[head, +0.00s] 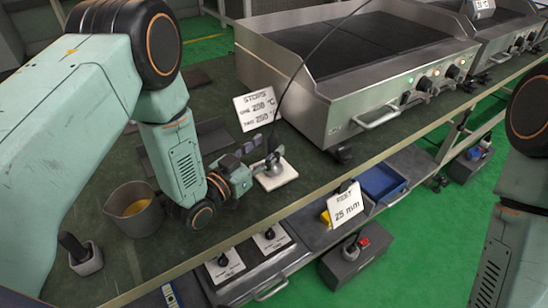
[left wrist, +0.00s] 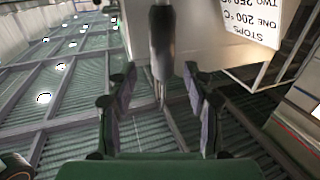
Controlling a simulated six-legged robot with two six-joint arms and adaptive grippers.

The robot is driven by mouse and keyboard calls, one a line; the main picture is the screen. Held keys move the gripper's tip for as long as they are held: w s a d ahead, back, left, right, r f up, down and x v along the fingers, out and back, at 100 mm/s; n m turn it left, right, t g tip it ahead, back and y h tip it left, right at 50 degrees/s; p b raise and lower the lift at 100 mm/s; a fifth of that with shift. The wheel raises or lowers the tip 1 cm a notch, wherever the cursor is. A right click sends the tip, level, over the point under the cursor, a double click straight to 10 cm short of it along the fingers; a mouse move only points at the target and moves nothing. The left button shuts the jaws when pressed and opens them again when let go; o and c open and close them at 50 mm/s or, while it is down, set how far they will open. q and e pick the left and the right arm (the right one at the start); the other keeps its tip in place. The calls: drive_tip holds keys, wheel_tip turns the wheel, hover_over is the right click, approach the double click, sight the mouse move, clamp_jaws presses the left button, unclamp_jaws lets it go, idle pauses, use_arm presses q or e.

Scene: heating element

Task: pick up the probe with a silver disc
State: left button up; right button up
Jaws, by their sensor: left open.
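The probe with a silver disc (head: 272,165) stands on a small white square pad (head: 277,178) on the dark bench top, with a thin dark cable rising from it. My left gripper (head: 256,149) is open just left of the probe, its fingers pointing toward it. In the left wrist view, a dark upright handle (left wrist: 162,45), which looks like the probe's, shows beyond and between the spread fingers of my left gripper (left wrist: 160,80). I cannot tell whether the fingers touch it. My right arm shows at the right edge, but its gripper does not.
A steel griddle (head: 350,95) stands behind the probe. A card (head: 257,106) reading stops leans before it. A metal cup (head: 134,208) and a dark-handled thing in a pale holder (head: 80,252) are at left. A lower shelf holds a blue tray (head: 382,182) and a rest card (head: 345,204).

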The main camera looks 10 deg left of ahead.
sight(270, 144)
use_arm(q)
drive_tip(key=x, duration=0.2)
drive_tip(key=shift+w+f+b, duration=0.15)
drive_tip(key=shift+w+b, duration=0.15)
drive_tip(key=shift+w+d+r, duration=0.2)
drive_tip(key=shift+w, duration=0.05)
drive_tip(key=shift+w, duration=0.1)
drive_tip(key=shift+f, duration=0.1)
clamp_jaws()
